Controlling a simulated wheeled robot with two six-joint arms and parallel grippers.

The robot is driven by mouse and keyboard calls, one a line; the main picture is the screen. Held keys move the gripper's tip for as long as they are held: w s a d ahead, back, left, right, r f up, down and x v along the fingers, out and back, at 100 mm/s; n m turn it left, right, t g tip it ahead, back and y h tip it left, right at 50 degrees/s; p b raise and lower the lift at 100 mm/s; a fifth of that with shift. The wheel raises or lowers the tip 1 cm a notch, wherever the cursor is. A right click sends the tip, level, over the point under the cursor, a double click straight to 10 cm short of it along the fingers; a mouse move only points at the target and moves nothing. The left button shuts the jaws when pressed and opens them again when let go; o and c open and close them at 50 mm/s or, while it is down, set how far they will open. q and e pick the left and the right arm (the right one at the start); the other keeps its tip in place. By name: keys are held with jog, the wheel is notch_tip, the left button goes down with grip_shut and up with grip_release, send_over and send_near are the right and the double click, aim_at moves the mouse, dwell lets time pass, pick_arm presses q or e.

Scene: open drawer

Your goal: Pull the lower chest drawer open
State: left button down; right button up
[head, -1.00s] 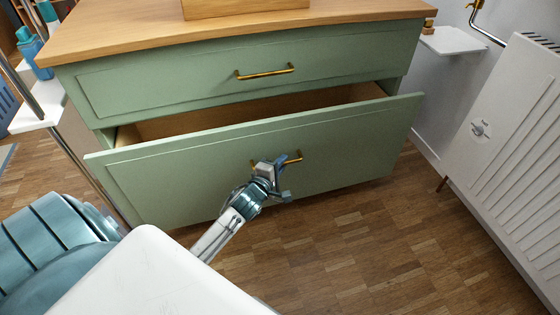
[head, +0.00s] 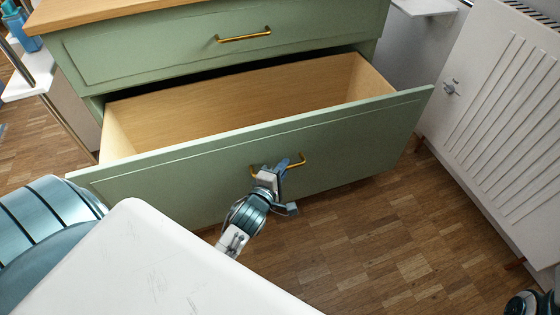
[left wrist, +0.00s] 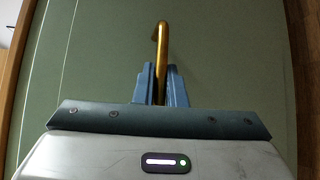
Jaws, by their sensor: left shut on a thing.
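The green chest's lower drawer (head: 205,170) stands well open, and its empty wooden inside shows in the head view. Its brass handle (head: 297,162) is on the drawer front. My left gripper (head: 280,170) is shut on that handle. In the left wrist view the brass handle (left wrist: 161,45) runs between the two blue fingers of my left gripper (left wrist: 161,85), with the green drawer front (left wrist: 230,60) behind. The fingers hide part of the handle. A small dark part of my right arm may show at the bottom right corner of the head view; its gripper cannot be made out.
The upper drawer (head: 150,55) is shut, with its own brass handle (head: 243,36). A white radiator (head: 505,130) stands at the right, near the drawer's right corner. A white shelf (head: 20,82) is at the left. Bare wooden floor (head: 370,240) lies in front of the drawer.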

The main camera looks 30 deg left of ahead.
pick_arm(q)
jog(key=shift+s, duration=0.1)
jog(key=c, duration=1.5)
grip_release()
jog(key=shift+s, duration=0.1)
jog(key=s+r, duration=0.1)
jog(key=s, duration=0.9)
jog(key=shift+s+d+r, duration=0.25)
jog(key=shift+d, duration=0.15)
